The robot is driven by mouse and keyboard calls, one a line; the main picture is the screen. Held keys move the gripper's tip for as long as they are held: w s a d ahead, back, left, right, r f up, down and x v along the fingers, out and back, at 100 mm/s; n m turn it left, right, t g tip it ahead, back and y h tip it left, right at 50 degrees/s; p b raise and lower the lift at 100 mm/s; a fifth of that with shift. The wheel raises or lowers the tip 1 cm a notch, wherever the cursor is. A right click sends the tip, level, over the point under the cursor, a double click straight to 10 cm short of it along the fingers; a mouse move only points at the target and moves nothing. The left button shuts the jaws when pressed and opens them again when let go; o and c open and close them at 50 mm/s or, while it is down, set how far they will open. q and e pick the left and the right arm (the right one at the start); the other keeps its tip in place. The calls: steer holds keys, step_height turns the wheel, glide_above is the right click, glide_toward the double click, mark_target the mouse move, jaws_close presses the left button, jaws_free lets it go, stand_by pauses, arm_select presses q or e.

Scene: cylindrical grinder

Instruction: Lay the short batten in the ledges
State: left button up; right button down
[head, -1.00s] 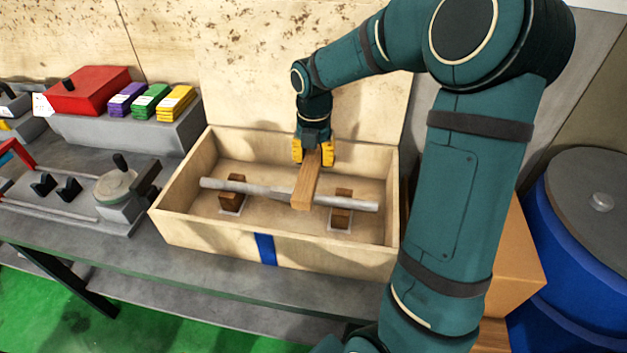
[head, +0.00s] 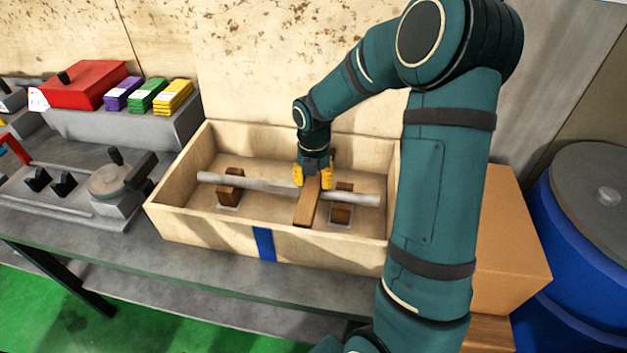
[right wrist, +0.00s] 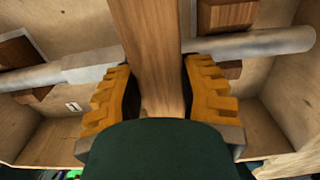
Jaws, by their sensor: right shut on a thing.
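The short batten (head: 307,207) is a brown wooden bar, held lengthwise front to back inside the open wooden box (head: 190,228). My right gripper (head: 313,180) is shut on it; the yellow fingers sit on both sides of the batten (right wrist: 152,50) in the right wrist view. The batten lies across above a grey metal bar (head: 240,184), which rests on two brown blocks (head: 229,190) (head: 342,205). The batten is between these blocks, nearer the right one. Its near end is close to the box's front wall; I cannot tell whether it touches. Ledges are not clearly visible. My left gripper is not in view.
A grey machine fixture (head: 120,185) stands to the left, with a red box (head: 85,85) and coloured stacks behind. A cardboard box (head: 510,240) and blue drum (head: 580,250) stand to the right.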

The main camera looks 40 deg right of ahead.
steer(key=shift+f, duration=0.15)
steer(key=c, duration=0.6)
jaws_free()
step_height(320, 180, up, 12)
steer(key=p, duration=0.2)
steer(key=shift+r+p, duration=0.25)
steer(key=shift+p, duration=0.1)
